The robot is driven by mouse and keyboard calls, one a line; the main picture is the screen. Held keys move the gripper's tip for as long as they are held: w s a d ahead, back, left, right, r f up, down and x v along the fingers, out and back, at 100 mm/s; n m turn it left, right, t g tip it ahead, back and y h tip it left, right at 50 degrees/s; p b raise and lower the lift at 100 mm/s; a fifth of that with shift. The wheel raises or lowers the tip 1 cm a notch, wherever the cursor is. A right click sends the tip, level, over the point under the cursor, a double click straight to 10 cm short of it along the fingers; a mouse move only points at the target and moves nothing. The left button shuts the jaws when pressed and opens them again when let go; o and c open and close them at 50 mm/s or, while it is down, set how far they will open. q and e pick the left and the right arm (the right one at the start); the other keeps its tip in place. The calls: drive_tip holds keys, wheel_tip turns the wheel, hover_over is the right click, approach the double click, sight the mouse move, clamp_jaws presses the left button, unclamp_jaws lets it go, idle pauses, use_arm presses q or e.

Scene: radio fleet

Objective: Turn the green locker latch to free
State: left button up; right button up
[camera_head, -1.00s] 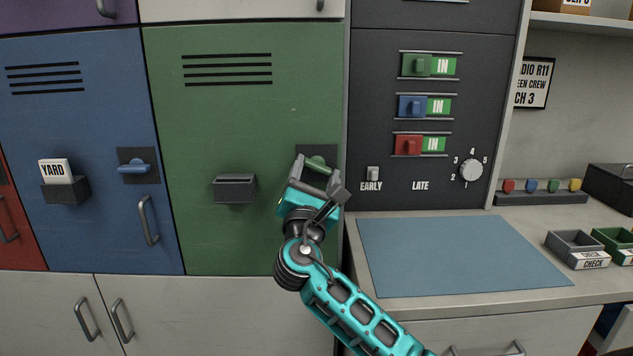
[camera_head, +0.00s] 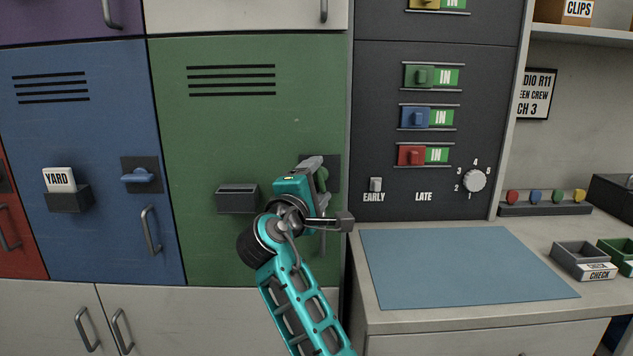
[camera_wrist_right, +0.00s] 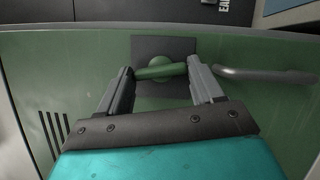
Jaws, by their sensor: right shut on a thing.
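The green locker (camera_head: 235,125) has its green latch (camera_head: 322,180) on a dark square plate at the right side of the door. In the head view the latch stands near upright, partly covered by my gripper. My right gripper (camera_head: 316,172) is shut on the latch. In the right wrist view the latch bar (camera_wrist_right: 162,71) lies between the two fingertips (camera_wrist_right: 161,68), with its round hub behind it. My left gripper is not in view.
The green door has an empty dark card holder (camera_head: 237,198); its grey pull handle (camera_wrist_right: 265,75) is beside the latch plate. The blue locker's latch (camera_head: 139,176) lies level. A dark panel (camera_head: 375,120) with sliders and a dial stands right, above a counter with a blue mat (camera_head: 460,265).

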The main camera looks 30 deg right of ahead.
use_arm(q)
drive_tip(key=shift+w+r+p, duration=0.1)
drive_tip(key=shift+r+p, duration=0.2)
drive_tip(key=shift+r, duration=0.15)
use_arm(e)
drive_tip(key=shift+r+m+g+y, duration=0.1)
drive_tip(key=shift+m+g+y, duration=0.25)
drive_tip(key=shift+m, duration=0.75)
drive_tip(key=o, duration=1.1)
drive_tip(key=shift+c, duration=0.2)
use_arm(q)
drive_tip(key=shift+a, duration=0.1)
